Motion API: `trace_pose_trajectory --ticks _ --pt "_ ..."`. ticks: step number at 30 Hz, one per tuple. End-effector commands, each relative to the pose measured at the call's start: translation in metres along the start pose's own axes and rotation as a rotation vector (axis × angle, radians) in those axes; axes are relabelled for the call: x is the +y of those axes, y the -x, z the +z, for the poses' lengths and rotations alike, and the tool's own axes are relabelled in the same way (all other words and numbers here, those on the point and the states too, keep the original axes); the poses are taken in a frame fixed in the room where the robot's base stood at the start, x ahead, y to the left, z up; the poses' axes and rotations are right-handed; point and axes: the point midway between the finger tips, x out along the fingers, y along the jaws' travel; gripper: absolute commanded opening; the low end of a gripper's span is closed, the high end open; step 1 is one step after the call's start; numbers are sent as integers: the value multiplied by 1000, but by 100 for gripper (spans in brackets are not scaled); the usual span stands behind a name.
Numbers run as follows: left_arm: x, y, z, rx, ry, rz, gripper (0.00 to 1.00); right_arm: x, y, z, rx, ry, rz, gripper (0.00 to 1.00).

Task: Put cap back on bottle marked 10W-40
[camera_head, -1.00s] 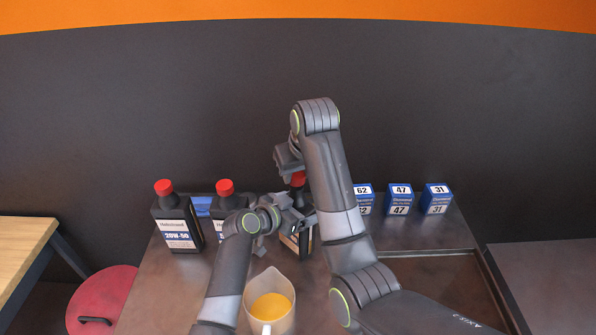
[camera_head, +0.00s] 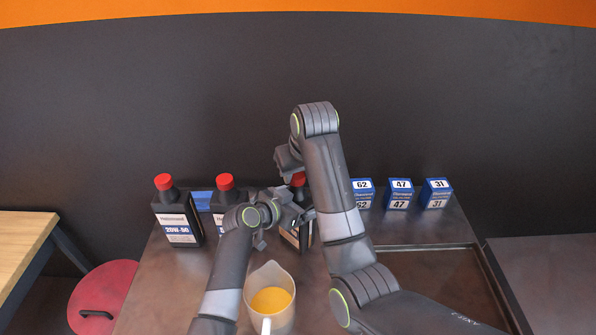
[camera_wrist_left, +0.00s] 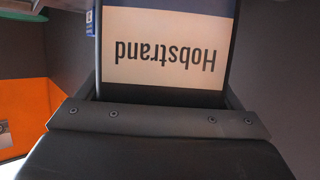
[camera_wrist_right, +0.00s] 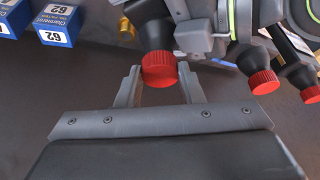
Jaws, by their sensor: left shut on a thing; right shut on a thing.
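A dark bottle (camera_head: 303,238) stands on the table, largely hidden behind my arms. My left gripper (camera_head: 298,214) is shut on this bottle. The left wrist view shows its label, reading Hobstrand upside down (camera_wrist_left: 165,52); no grade marking is readable. A red cap (camera_wrist_right: 158,68) is at this bottle's neck, between the fingers of my right gripper (camera_wrist_right: 159,88), which is shut on it. The cap also shows in the head view (camera_head: 298,180). It looks in line with the neck; whether it is fully seated I cannot tell.
A jug of amber liquid (camera_head: 270,299) stands in front. Blue boxes 62 (camera_head: 362,193), 47 (camera_head: 399,195) and 31 (camera_head: 436,195) are behind an empty tray (camera_head: 425,247).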

Motion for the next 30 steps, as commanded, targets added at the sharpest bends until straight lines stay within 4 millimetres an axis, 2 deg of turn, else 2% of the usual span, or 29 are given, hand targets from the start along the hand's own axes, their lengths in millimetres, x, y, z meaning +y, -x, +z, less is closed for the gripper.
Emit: trace_pose_trajectory --ticks 15,16,25,30 --pt "0 0 1 -3 2 1 46 0 -10 5 -1 1 -1 13" --pt "0 0 1 -3 2 1 24 0 -10 4 -1 0 -1 13" --pt "0 0 1 -3 2 1 23 -3 -10 4 -3 -224 93 13" --pt "0 0 2 -3 1 1 23 -2 -10 3 0 -265 110 13"
